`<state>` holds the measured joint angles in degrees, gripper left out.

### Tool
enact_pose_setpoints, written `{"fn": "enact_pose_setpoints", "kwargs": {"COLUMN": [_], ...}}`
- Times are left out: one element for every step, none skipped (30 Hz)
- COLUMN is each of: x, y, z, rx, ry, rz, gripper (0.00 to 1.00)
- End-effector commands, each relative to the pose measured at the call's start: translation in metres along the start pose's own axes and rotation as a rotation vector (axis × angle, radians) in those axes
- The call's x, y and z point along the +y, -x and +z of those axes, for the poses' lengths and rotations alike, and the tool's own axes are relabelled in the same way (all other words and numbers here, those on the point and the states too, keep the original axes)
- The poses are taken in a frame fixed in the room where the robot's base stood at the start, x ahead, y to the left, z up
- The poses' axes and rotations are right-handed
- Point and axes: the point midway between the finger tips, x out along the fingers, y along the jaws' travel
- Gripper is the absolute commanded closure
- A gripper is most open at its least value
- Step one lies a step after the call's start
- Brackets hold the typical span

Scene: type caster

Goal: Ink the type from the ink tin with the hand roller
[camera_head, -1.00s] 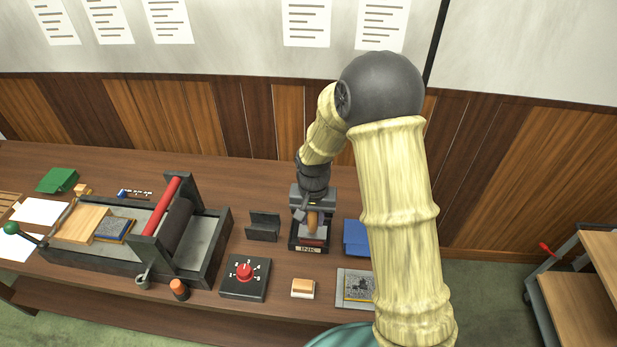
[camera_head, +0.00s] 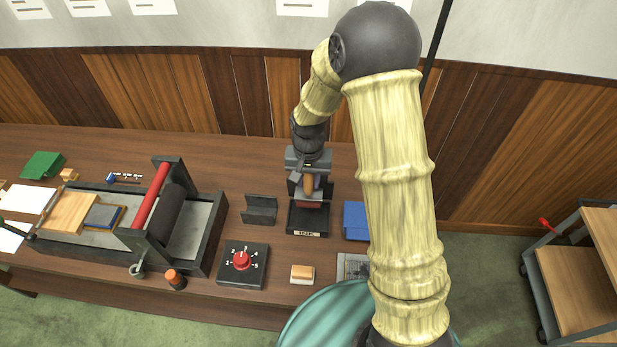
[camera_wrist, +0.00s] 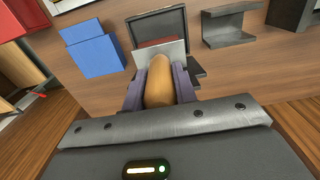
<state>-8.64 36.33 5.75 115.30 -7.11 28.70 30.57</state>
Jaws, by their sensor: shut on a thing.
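My gripper (camera_head: 309,186) is shut on the orange-brown wooden handle of the hand roller (camera_wrist: 159,82). In the wrist view the handle stands between the two purple-grey fingers, with a light metal plate beyond it and a red-brown strip behind. The black ink tin (camera_head: 308,220) sits on the bench below the gripper in the head view, its label at the front edge; it also shows in the wrist view (camera_wrist: 178,20). The roller appears above the tin's back part; whether it touches the tin I cannot tell. The type (camera_head: 352,267) lies at the right front, mostly hidden by my arm.
A black roller stand (camera_head: 261,210) is left of the tin, and a blue block (camera_head: 356,221) is right. A dial box (camera_head: 242,266) and an orange-topped block (camera_head: 302,274) lie in front. A press with a red bar (camera_head: 150,209) fills the left.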

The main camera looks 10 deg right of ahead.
Motion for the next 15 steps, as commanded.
{"fn": "enact_pose_setpoints", "kwargs": {"x": [0.0,0.0,0.0,0.0,0.0,0.0,0.0,0.0,0.0,0.0,0.0,0.0,0.0,0.0,0.0], "y": [-0.002,-0.003,-0.005,-0.007,-0.009,-0.012,-0.015,-0.018,-0.022,-0.025,-0.028,-0.032,-0.035,-0.038,-0.042], "z": [0.0,0.0,0.0,0.0,0.0,0.0,0.0,0.0,0.0,0.0,0.0,0.0,0.0,0.0,0.0], "rx": [0.001,0.0,0.0,0.0,0.0,0.0,0.0,0.0,0.0,0.0,-0.001,-0.001,-0.001,-0.001,-0.001], "ry": [0.0,0.0,0.0,0.0,0.0,0.0,0.0,0.0,0.0,0.0,0.0,0.0,0.0,0.0,0.0], "rz": [0.0,0.0,0.0,0.0,0.0,0.0,0.0,0.0,0.0,0.0,0.0,0.0,0.0,0.0,0.0], "gripper": [0.95,0.95,0.95,0.95,0.95,0.95,0.95,0.95,0.95,0.95,0.95,0.95,0.95,0.95,0.95]}}
